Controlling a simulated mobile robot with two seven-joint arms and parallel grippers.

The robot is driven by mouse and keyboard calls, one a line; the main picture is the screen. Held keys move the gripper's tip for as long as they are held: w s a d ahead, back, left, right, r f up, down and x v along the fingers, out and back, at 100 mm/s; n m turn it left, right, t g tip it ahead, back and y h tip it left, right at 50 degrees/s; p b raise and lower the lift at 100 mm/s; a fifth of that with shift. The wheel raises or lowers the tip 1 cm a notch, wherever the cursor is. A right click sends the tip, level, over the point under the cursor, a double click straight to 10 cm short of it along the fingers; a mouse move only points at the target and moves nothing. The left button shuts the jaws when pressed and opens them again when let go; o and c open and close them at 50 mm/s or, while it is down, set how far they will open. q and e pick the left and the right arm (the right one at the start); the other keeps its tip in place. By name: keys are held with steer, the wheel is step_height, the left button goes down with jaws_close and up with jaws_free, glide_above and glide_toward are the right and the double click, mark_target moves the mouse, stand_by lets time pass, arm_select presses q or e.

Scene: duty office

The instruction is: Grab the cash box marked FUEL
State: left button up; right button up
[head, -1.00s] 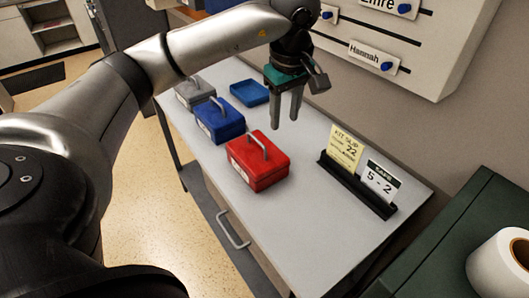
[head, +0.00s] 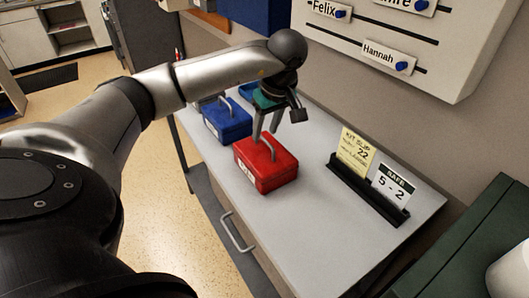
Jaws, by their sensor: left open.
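A red cash box (head: 275,175) with a grey carry handle on its lid and a white label on its front stands on the grey table. A blue cash box (head: 231,125) with a similar handle stands behind it to the left. The writing on the labels is too small to read, so I cannot tell which box is marked FUEL. My left gripper (head: 266,134) is open and empty, pointing down. Its fingertips are near the red box's handle; I cannot tell whether they touch it. The grey box seen earlier is mostly hidden by my left arm. My right gripper is out of view.
A black holder (head: 366,192) with a yellow slip and a white SAFE card stands at the table's right side. A blue tray (head: 246,91) lies behind my gripper. A board (head: 400,35) with name tags hangs on the wall. The table (head: 330,240) is clear in front.

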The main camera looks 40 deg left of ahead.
mark_target(264, 139)
arm_select(q)
steer(key=x, duration=0.4)
steer(key=shift+w+d+f, duration=0.1)
steer(key=shift+d+f, duration=0.05)
steer(key=shift+f, duration=0.2)
jaws_close()
stand_by(0.9)
steer(key=shift+r, duration=0.15)
